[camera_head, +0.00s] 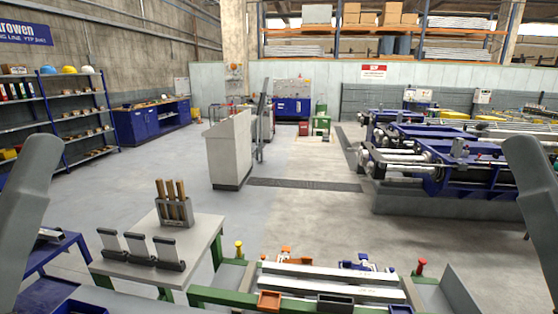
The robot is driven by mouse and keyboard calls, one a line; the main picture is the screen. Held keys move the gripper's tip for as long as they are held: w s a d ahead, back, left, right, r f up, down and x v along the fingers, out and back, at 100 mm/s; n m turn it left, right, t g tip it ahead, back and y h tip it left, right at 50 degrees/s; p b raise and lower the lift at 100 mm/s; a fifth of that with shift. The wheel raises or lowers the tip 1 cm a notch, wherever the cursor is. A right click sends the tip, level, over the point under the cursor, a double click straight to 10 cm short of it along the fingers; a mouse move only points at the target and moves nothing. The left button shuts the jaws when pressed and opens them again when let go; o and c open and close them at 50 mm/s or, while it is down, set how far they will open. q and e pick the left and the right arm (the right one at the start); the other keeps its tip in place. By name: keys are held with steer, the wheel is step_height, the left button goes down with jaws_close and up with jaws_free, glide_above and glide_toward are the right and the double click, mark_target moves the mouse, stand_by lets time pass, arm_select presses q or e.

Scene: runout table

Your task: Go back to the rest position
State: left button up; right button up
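Grey links of my two arms stand at the left and right edges of the head view. Neither gripper shows in the picture, so I cannot see their fingers or whether they hold anything. The runout table (196,294) with a green frame lies at the bottom middle, with long pale bars (330,274) lying across it.
A small grey-topped table (205,232) at the lower left bears a holder with wooden-handled tools (174,208) and several dark-based upright plates (139,248). Blue roller machinery (440,152) stands at right. Open floor lies beyond.

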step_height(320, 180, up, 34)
steer(key=p, duration=3.1)
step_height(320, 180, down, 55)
steer(key=b, duration=5.4)
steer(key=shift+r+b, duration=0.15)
steer(key=shift+b, duration=0.25)
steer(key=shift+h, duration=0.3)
